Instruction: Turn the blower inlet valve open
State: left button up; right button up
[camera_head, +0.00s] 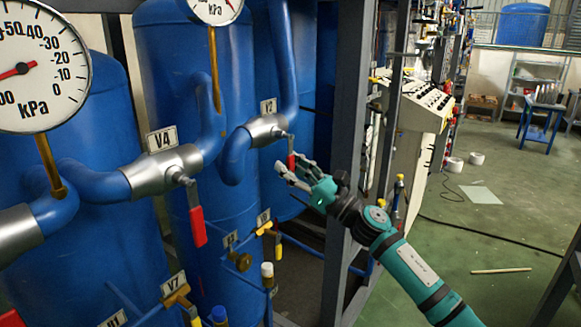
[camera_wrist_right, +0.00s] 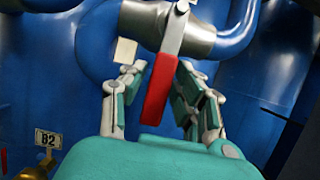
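A silver valve (camera_head: 262,131) with a hanging red handle (camera_head: 291,162) sits on a blue pipe by a label that looks like V2. My right gripper (camera_head: 296,174) is at this handle. In the right wrist view the red handle (camera_wrist_right: 159,90) hangs slightly tilted between the two fingers of my right gripper (camera_wrist_right: 158,92). The fingers are spread, with a visible gap on the left side; contact on the right side is unclear. Another silver valve (camera_head: 162,170), labelled V4, has its red handle (camera_head: 197,227) hanging down at the left. No label visibly names the blower inlet. My left gripper is not in view.
Blue tanks (camera_head: 195,80) stand behind the pipes. Pressure gauges (camera_head: 38,65) hang at the upper left. A grey frame post (camera_head: 346,150) stands just behind my right arm. Small yellow-handled valves (camera_head: 265,228) sit lower down. Open green floor (camera_head: 480,235) lies to the right.

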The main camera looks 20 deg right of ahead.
grip_shut()
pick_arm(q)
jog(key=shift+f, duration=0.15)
pick_arm(e)
jog(key=shift+f, duration=0.1)
